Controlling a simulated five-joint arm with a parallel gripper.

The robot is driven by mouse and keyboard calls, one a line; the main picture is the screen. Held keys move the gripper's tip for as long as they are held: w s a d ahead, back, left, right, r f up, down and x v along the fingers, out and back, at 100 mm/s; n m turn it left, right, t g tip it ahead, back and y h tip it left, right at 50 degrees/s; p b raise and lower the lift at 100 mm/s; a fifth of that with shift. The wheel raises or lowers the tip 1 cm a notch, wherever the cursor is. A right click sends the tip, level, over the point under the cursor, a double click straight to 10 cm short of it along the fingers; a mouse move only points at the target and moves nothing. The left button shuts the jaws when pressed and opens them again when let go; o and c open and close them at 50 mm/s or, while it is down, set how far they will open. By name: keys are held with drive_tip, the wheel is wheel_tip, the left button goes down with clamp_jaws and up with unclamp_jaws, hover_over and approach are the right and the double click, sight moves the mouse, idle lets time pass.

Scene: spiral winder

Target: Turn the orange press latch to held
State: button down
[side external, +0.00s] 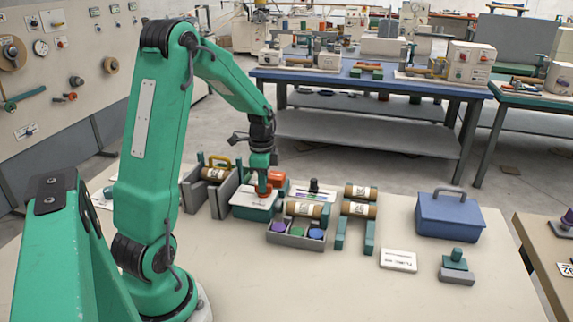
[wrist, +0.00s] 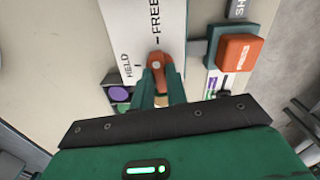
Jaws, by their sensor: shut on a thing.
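The orange latch (wrist: 158,60) is in the wrist view, on a white plate (wrist: 135,25) marked FREE and HELD. My gripper (wrist: 161,74) is shut on it, with a green finger on each side. The latch's visible end lies close to the FREE tick; the HELD mark is to its left. The fingers hide part of the latch. In the side view my gripper (side external: 263,188) reaches down to the white-topped teal box (side external: 252,213), and the latch is mostly hidden there.
An orange block (wrist: 240,52) stands on a teal mount right of the latch; it shows beside my gripper in the side view (side external: 277,177). A grey tray (side external: 292,240) with coloured discs, rolls (side external: 360,210) and a blue box (side external: 449,214) stand to the right.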

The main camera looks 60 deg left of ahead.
drive_tip(key=n, duration=0.8)
drive_tip(key=shift+n, duration=0.4)
drive_tip(key=n, duration=0.3)
drive_tip(key=shift+n, duration=2.3)
drive_tip(key=c, duration=1.4)
unclamp_jaws()
